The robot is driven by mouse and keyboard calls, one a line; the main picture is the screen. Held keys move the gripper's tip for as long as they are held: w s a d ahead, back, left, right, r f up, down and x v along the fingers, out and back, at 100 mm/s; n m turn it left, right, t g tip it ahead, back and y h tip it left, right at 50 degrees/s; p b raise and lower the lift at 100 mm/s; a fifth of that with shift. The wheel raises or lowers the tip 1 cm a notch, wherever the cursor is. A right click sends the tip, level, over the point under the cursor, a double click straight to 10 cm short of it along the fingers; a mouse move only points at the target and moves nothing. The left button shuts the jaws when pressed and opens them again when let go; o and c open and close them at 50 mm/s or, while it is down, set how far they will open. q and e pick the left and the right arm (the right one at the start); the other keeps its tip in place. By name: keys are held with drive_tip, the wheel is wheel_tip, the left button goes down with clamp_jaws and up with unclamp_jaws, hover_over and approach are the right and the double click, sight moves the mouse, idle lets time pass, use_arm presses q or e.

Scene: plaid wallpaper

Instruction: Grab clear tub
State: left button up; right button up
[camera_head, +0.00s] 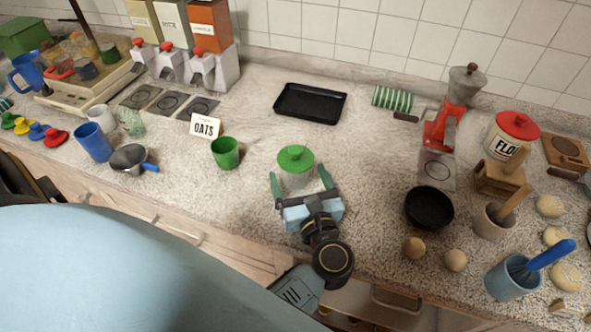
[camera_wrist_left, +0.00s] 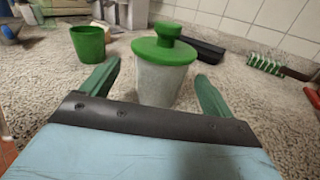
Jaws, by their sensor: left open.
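The clear tub (camera_head: 297,178) has a green lid with a knob and stands upright on the speckled counter. It also shows in the left wrist view (camera_wrist_left: 160,84), straight ahead between the fingers. My left gripper (camera_head: 300,184) is open, with one green finger on each side of the tub; in the left wrist view its fingers (camera_wrist_left: 157,86) stand apart with gaps beside the tub. Whether a finger touches the tub cannot be told. My right gripper is not in view.
A green cup (camera_head: 225,153) stands left of the tub, with an OATS card (camera_head: 205,126) behind it. A black tray (camera_head: 310,102) lies behind. A black bowl (camera_head: 429,207) and a red grinder (camera_head: 446,125) stand to the right. Counter around the tub is mostly clear.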

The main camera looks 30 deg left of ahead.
sight(293, 162)
use_arm(q)
drive_tip(key=x, duration=0.5)
drive_tip(key=shift+p, duration=0.4)
drive_tip(key=shift+c, duration=0.5)
drive_tip(key=c, duration=1)
